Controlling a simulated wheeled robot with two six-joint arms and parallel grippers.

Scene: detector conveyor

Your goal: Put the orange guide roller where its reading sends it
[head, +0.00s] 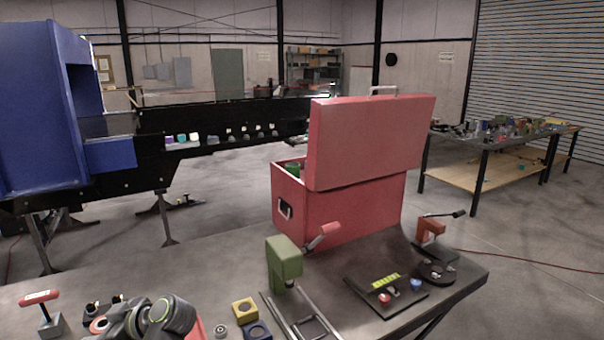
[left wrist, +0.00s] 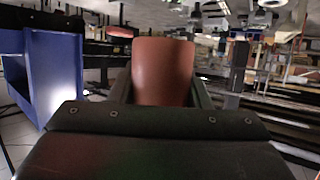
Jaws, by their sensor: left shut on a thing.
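The orange guide roller (left wrist: 163,68) shows in the left wrist view as a dull orange-brown, rounded upright shape. My left gripper (left wrist: 162,92) is shut on it, with a dark finger on each side. Its lower part is hidden behind the gripper body. In the head view, dark rounded parts of my left arm show at the bottom left, but I cannot make out the fingers there. The blue detector housing (head: 40,110) stands at the far left over the black conveyor (head: 225,150); it also shows in the left wrist view (left wrist: 55,75). My right gripper is not in view.
A red chest (head: 340,215) with raised lid stands on the dark workbench (head: 440,285). A green press (head: 285,262), a black button panel (head: 400,302), a red-handled stand (head: 40,298) and a yellow block (head: 244,309) are on the bench. Another table (head: 500,160) is at the right.

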